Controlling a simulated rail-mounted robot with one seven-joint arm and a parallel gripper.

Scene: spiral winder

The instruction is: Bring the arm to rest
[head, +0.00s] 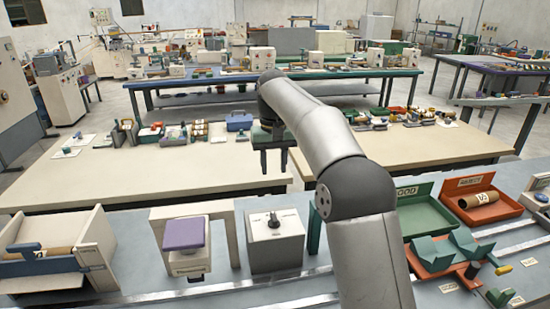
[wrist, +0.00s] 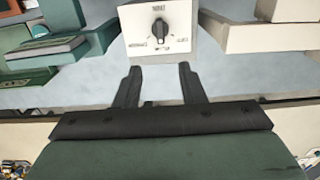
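My gripper (head: 273,158) hangs over the space between my near bench and the pale table behind it, above and beyond a white box with a dial. In the wrist view my gripper (wrist: 157,85) has its two dark fingers spread apart with nothing between them, so it is open and empty. The white dial box (head: 276,240) stands on the near bench, and in the wrist view the dial box (wrist: 158,32) lies past the fingertips, apart from them.
The near bench holds a purple-topped device (head: 184,234), a wooden holder with a tube (head: 60,257), a green tray (head: 425,215), a red tray (head: 478,200) with a tube, and a teal cradle (head: 455,246). Tables behind carry many small items. The pale table's middle (head: 130,170) is clear.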

